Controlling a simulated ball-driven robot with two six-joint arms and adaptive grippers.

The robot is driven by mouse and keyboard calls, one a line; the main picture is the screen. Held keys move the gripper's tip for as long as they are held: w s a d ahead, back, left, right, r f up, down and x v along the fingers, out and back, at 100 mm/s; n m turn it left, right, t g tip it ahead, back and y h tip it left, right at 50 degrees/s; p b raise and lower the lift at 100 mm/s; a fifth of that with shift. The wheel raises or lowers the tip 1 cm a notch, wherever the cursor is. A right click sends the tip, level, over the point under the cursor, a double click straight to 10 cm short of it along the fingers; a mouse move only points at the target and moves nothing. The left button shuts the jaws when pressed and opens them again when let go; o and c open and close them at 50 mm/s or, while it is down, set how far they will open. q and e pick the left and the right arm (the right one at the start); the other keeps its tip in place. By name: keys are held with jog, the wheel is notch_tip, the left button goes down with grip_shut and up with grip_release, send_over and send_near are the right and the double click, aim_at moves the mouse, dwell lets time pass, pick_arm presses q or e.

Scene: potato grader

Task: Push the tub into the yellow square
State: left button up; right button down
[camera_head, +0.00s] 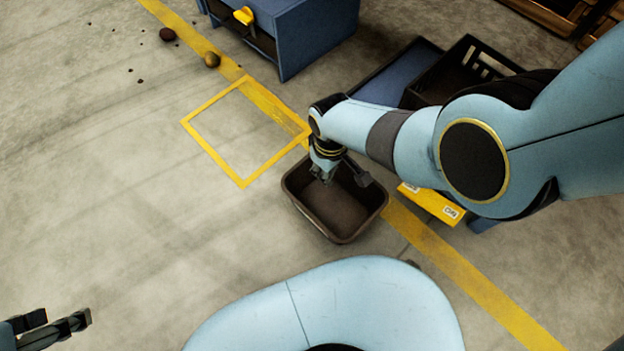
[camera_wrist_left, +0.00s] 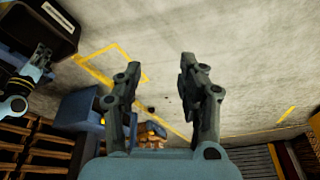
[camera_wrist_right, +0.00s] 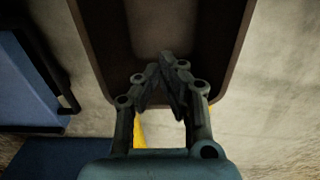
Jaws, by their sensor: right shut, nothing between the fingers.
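The dark brown open tub (camera_head: 342,214) stands on the floor just below and right of the yellow square (camera_head: 212,155) in the head view. It lies outside the outline and looks empty. My right gripper (camera_head: 325,178) is shut and empty, pointing down over the tub's far part. In the right wrist view its fingertips (camera_wrist_right: 172,62) overlap the tub (camera_wrist_right: 232,62); contact is unclear. My left gripper (camera_head: 80,322) is at the lower left, far from the tub. In the left wrist view its fingers (camera_wrist_left: 160,75) are apart with nothing between them.
A blue cabinet (camera_head: 310,35) with a yellow handle stands beyond the square. A black crate (camera_head: 462,66) stands at right under my arm. The square's inside and the floor left are clear.

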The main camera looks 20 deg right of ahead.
aim_at(315, 189)
pick_arm(q)
notch_tip(315, 189, down, 8)
jog(key=w+t+b, duration=0.2)
jog(key=t+b, duration=0.4)
pick_arm(e)
notch_tip(315, 189, down, 8)
jog(key=shift+s+r, duration=0.15)
jog(key=shift+f, duration=0.3)
jog(key=shift+f+b, duration=0.7)
jog(key=shift+f, duration=0.05)
jog(key=w, duration=0.1)
jog(key=w+a+b, duration=0.1)
jog(key=w, duration=0.1)
jog(key=shift+w+a+b, duration=0.25)
jog(key=shift+w+b, duration=0.05)
jog(key=shift+b, duration=0.1)
pick_arm(q)
jog(key=w+d+r+m+t+h, duration=0.1)
jog(key=w+d+r+t+h, duration=0.1)
jog(key=w+r+t, duration=0.7)
jog(key=shift+d+r+m+t, duration=0.15)
jog(key=shift+r+m+t, duration=0.15)
jog(key=shift+r, duration=2.25)
pick_arm(e)
jog(key=shift+w+r, duration=0.1)
jog(key=shift+w, duration=0.05)
